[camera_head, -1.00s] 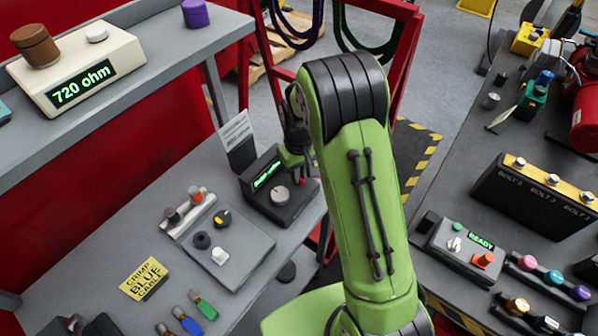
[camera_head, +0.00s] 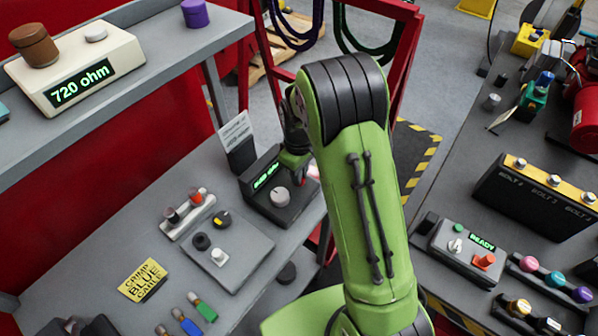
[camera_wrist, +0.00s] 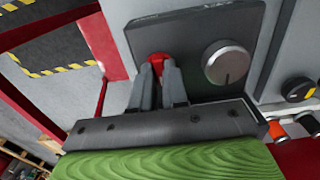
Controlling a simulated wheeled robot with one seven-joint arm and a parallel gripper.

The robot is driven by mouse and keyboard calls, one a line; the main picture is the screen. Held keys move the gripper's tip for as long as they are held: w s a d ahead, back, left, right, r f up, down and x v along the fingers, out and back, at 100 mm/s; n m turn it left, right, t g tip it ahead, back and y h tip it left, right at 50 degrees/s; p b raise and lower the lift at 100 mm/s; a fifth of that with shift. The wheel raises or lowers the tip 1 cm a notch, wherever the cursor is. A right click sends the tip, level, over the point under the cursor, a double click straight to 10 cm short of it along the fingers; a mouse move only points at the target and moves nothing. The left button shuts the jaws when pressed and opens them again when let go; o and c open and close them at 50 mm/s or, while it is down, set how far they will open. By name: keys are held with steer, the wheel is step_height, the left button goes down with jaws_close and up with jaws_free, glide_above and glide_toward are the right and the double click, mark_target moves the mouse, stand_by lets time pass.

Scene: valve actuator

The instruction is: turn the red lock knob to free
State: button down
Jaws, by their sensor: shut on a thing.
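The red lock knob (camera_wrist: 158,60) shows in the wrist view on the face of a dark box (camera_wrist: 255,20), left of a round grey knob (camera_wrist: 227,64). My gripper (camera_wrist: 159,74) is shut on the red knob, with a finger on each side of it. The fingers hide part of the knob, so its turn angle cannot be told. In the head view the dark box (camera_head: 258,198) stands on the left bench with a green-lit display (camera_head: 266,176) and the grey knob (camera_head: 280,197).
A grey panel (camera_head: 240,262) with small knobs lies left of the dark box. An upright label card (camera_head: 237,137) stands behind the box. A yellow sign (camera_head: 142,280) and several coloured cable ends lie nearer the front. A red frame (camera_head: 400,75) rises behind my arm.

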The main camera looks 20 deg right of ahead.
steer(key=shift+w+r, duration=0.1)
steer(key=c, duration=1.1)
jaws_free()
steer(key=shift+c, duration=0.2)
step_height(320, 180, up, 16)
steer(key=p, duration=0.2)
steer(key=shift+p, duration=0.4)
